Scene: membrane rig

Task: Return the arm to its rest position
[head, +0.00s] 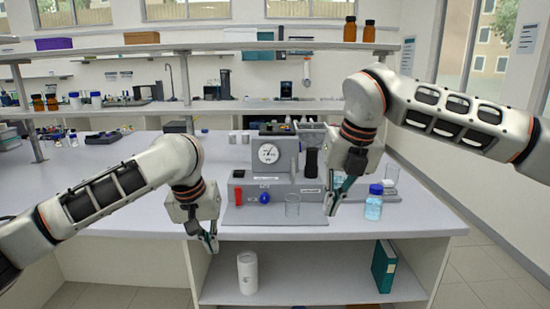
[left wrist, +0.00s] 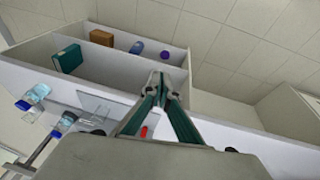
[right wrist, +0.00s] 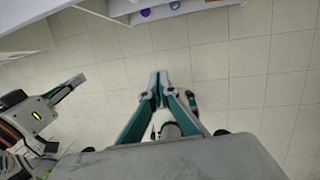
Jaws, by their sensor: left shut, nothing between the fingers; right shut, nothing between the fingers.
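My left gripper (head: 212,243) hangs low at the front edge of the bench, left of the rig. Its fingers are together and empty; they also show in the left wrist view (left wrist: 163,82). My right gripper (head: 330,207) is in front of the rig's right side, pointing down, with its wrist hiding part of the rig. Its fingers are shut and empty, seen over floor tiles in the right wrist view (right wrist: 159,82). The grey membrane rig (head: 262,172) stands on the bench with a round gauge (head: 268,153), a red handle (head: 238,196) and a blue knob (head: 264,198).
A clear beaker (head: 292,206) stands at the rig's front, and a blue-capped bottle (head: 374,205) stands right of my right gripper. The shelf below holds a white container (head: 247,272) and a teal binder (head: 384,266). The bench (head: 100,205) is mostly clear at left.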

